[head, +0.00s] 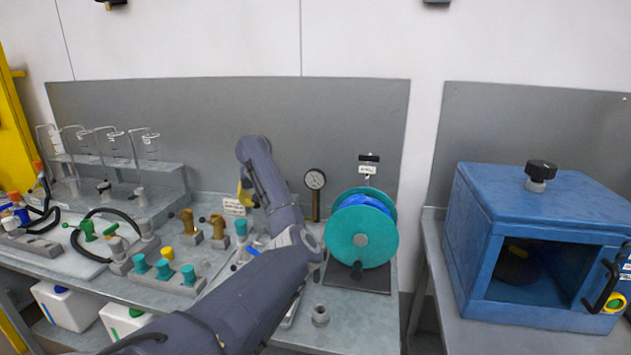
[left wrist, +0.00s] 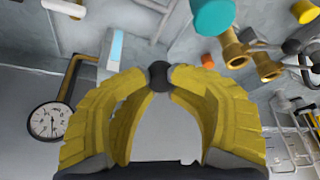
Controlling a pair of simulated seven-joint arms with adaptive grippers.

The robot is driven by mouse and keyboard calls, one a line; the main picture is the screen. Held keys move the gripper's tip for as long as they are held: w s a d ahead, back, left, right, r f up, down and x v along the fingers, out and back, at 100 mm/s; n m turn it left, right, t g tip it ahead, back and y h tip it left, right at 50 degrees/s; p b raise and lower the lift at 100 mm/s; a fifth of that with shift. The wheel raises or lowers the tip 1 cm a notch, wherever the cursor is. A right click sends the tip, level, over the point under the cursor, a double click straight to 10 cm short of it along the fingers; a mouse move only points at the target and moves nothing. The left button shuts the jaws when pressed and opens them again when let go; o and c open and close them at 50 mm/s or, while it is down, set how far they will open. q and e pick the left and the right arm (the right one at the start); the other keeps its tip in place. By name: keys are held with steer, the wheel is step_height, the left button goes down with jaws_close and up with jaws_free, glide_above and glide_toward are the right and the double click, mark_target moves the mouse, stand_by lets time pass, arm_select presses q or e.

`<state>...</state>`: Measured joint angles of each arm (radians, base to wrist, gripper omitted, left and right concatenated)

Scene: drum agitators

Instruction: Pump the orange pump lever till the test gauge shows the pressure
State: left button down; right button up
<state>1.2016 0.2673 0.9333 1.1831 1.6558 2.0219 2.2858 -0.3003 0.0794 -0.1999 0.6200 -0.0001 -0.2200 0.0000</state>
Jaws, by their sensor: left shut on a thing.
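My left gripper (left wrist: 158,84) has its yellow fingers closed on a dark round knob (left wrist: 158,72) in the left wrist view. The lever arm under the knob is hidden, and no orange on it shows. In the head view only a bit of the yellow gripper (head: 245,195) shows past my left arm. The round white test gauge (head: 315,180) stands upright on a brass pipe right of my arm. It also shows in the left wrist view (left wrist: 48,121), left of the fingers. Its needle is too small to read surely. My right gripper is out of view.
A teal hose reel (head: 361,240) stands close to the right of my arm. Teal-capped valves (head: 163,268) and brass fittings (head: 188,222) crowd the bench to the left. A blue cabinet (head: 540,240) stands on a separate bench at the right.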

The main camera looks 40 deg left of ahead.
arm_select(q)
steer(key=shift+w+d+f, duration=0.1)
steer(key=shift+d+f, duration=0.05)
steer(key=shift+f, duration=1.95)
steer(key=shift+d+f, duration=0.15)
steer(key=shift+f, duration=0.65)
steer(key=shift+d+f, duration=0.1)
steer(key=shift+f, duration=0.65)
steer(key=r, duration=1.1)
steer(key=w+a+r, duration=0.1)
steer(key=r, duration=0.5)
steer(key=shift+a, duration=0.1)
